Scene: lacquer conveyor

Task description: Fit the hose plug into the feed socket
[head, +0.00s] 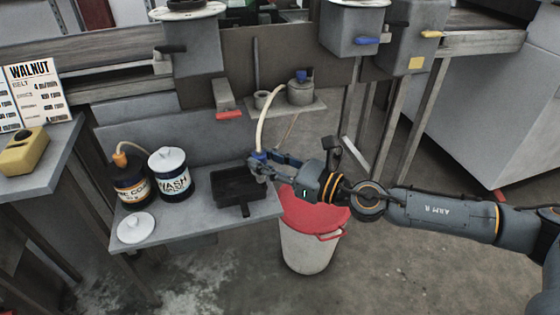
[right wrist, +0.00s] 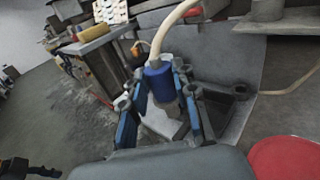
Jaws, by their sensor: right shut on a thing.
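My right gripper (head: 259,164) is shut on the blue hose plug (head: 260,155), over the back right of the low bench, near the black tray. In the right wrist view, the blue plug (right wrist: 158,82) stands roughly upright between the fingers, and a cream hose (right wrist: 172,28) rises from its top. In the head view the hose (head: 266,105) curves up towards a grey pot (head: 301,93) with a blue top on a small shelf. A grey open ring (head: 262,99) sits left of the pot. I cannot tell for sure which part is the feed socket. My left gripper is not in view.
The bench (head: 210,228) holds the black tray (head: 232,184), a WASH jar (head: 170,178), a dark jar (head: 131,187) with an orange plug and hose, and a loose white lid (head: 136,228). A red-lidded bin (head: 308,213) stands below my right forearm. Grey units hang above the shelf (head: 285,108).

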